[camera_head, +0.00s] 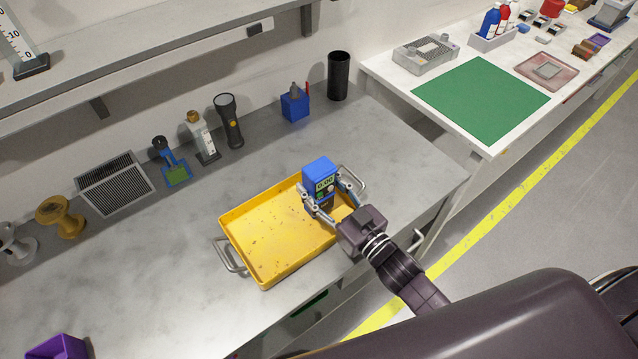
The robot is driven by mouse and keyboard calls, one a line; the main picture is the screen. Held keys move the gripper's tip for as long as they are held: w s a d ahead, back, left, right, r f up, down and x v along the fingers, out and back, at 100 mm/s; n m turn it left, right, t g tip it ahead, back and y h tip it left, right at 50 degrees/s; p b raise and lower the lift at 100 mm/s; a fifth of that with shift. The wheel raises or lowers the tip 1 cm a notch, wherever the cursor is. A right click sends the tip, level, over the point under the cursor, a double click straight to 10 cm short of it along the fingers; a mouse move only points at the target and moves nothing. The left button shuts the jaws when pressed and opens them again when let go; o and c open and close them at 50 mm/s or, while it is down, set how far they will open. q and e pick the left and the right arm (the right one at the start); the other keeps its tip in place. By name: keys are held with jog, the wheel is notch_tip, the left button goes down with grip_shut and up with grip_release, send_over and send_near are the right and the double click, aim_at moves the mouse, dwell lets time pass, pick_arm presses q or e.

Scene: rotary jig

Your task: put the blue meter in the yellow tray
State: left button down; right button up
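The blue meter (319,172), with a small greenish display on its face, is upright at the right end of the yellow tray (265,245). My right gripper (324,196) has one finger on each side of the meter and is shut on it. The meter's lower part is over or inside the tray; I cannot tell whether it touches the tray floor. The tray lies on the grey bench, has metal handles at both ends, and its visible floor is otherwise empty. My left gripper is not in view.
Behind the tray stand a flashlight (229,120), a blue holder (295,105), a black cup (339,76) and a grey vented box (114,184). A purple bin (60,347) is at lower left. A white table with a green mat (480,100) is at right.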

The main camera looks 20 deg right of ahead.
jog(key=o, duration=1.3)
jog(key=shift+f, duration=0.1)
jog(key=shift+c, duration=0.2)
jog(key=shift+r, duration=0.2)
jog(key=b+v, duration=0.2)
jog(key=v, duration=0.8)
jog(key=shift+s+d+f, duration=0.1)
jog(key=shift+s+d, duration=0.05)
jog(key=shift+s, duration=0.2)
jog(key=shift+s+d, duration=0.25)
jog(key=shift+s, duration=0.35)
